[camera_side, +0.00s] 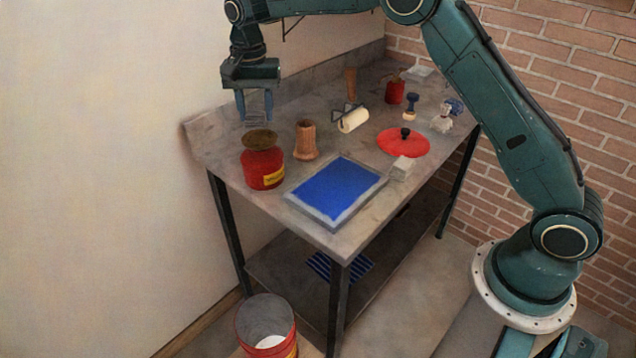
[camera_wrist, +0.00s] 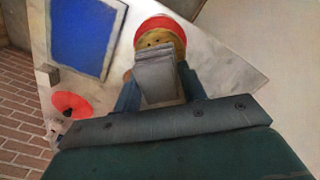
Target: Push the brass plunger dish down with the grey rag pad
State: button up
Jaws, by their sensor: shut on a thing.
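The brass plunger dish (camera_side: 259,139) tops a red can (camera_side: 262,168) with a yellow label at the table's near left corner. In the wrist view the dish (camera_wrist: 158,39) is partly hidden behind the grey rag pad (camera_wrist: 156,78). My gripper (camera_side: 255,112) points down above the dish, shut on the pad, which sits between its two fingers. In the side view the pad's lower end appears slightly above the dish, with a small gap. The can stands upright.
A wooden turned piece (camera_side: 306,141) stands just right of the can. A blue-topped tray (camera_side: 377,187) lies in front. A roller (camera_side: 353,120), a red disc with a knob (camera_side: 403,146) and small stamps stand farther back. A wall runs along the left.

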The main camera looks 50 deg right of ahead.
aim_at(260, 139)
jog(key=shift+f, duration=1.75)
jog(key=shift+f, duration=1.2)
dwell(2.5)
jog(key=shift+r, duration=3.6)
